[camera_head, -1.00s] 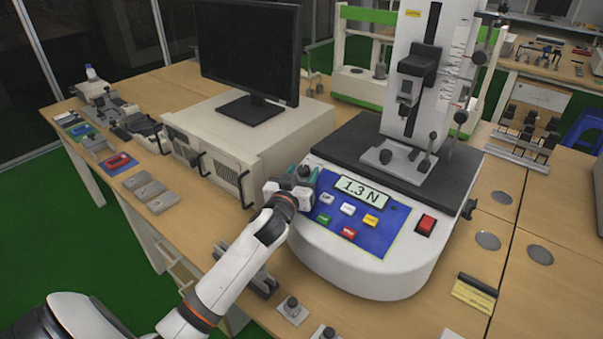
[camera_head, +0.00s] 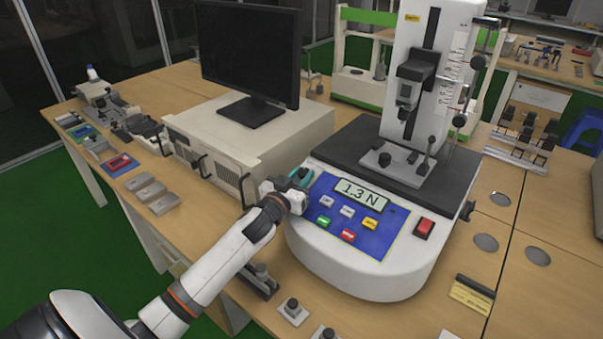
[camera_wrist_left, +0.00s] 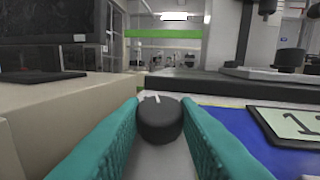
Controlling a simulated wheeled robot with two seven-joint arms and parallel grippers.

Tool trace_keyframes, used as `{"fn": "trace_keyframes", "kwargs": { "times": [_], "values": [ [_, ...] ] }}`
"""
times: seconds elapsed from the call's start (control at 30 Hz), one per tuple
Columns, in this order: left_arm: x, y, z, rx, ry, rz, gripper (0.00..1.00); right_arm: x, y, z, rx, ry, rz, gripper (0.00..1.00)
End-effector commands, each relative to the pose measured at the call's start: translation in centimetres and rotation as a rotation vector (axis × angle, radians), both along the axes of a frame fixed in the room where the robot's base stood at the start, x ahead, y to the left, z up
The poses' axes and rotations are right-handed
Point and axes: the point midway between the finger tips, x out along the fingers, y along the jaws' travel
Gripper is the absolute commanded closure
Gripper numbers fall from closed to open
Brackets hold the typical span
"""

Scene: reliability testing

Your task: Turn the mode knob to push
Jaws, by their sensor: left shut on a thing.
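The mode knob (camera_wrist_left: 160,119) is a black round knob with a white mark on its top, seen between my fingers in the left wrist view. Its mark points away from the camera, slightly left. My left gripper (camera_wrist_left: 161,128) has teal fingers, one on each side of the knob, shut on it. In the head view my left gripper (camera_head: 301,178) is at the left corner of the tester's blue panel (camera_head: 379,241), and the knob there shows as a dark spot at the fingertips. The display (camera_head: 362,193) reads 1.3 N. My right gripper is not in view.
Several coloured buttons, such as the red one (camera_head: 348,236), sit on the panel near my gripper. A red switch (camera_head: 425,228) is at its right. A beige box with a monitor (camera_head: 250,55) stands close on the left. The test stand column (camera_head: 432,70) rises behind.

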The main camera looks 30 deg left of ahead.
Motion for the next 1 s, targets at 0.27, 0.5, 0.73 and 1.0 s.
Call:
{"fn": "trace_keyframes", "kwargs": {
  "times": [0.27, 0.5, 0.73, 1.0],
  "values": [
    [0.0, 0.7, 0.4, 0.083, -0.002, -0.235, 0.94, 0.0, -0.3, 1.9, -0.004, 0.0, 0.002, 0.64],
    [0.2, 1.1, 0.2, 0.15, -0.01, -0.449, 0.95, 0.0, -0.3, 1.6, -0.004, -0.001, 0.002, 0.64],
    [0.4, 1.3, 0.2, 0.202, -0.018, -0.632, 0.94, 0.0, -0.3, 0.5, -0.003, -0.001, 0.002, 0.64],
    [0.5, 1.4, 0.2, 0.243, -0.021, -0.782, 0.94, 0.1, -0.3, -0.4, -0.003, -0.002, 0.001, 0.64]
  ]
}}
